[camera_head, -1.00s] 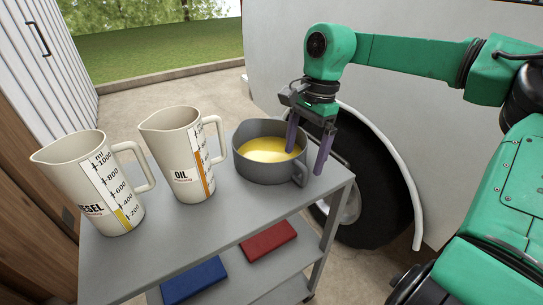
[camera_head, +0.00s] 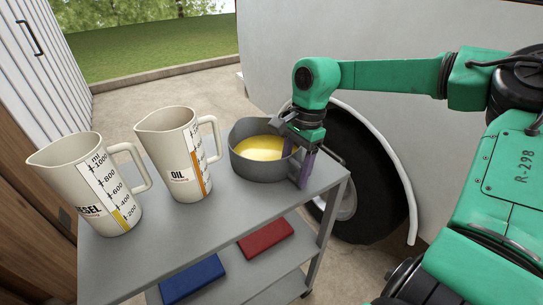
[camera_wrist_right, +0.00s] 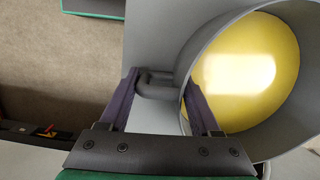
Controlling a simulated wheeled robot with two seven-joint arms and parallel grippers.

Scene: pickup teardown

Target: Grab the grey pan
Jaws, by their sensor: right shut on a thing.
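The grey pan (camera_head: 262,173) stands on the top shelf of the grey cart and holds yellow liquid. In the right wrist view the pan (camera_wrist_right: 278,108) fills the right side, with its looped handle (camera_wrist_right: 155,85) between my purple fingers. My right gripper (camera_head: 301,168) reaches down at the pan's right side and is shut on the pan, one finger inside the rim and one outside by the handle. The wrist view shows the right gripper (camera_wrist_right: 160,95) with its fingers either side of the handle and wall. My left gripper is not in view.
The cart's top shelf (camera_head: 225,222) also carries an OIL jug (camera_head: 176,165) beside the pan and a DIESEL jug (camera_head: 100,195) at the left. Blue and red boxes lie on the lower shelf. A vehicle with a dark wheel (camera_head: 360,195) stands close behind, right of the cart.

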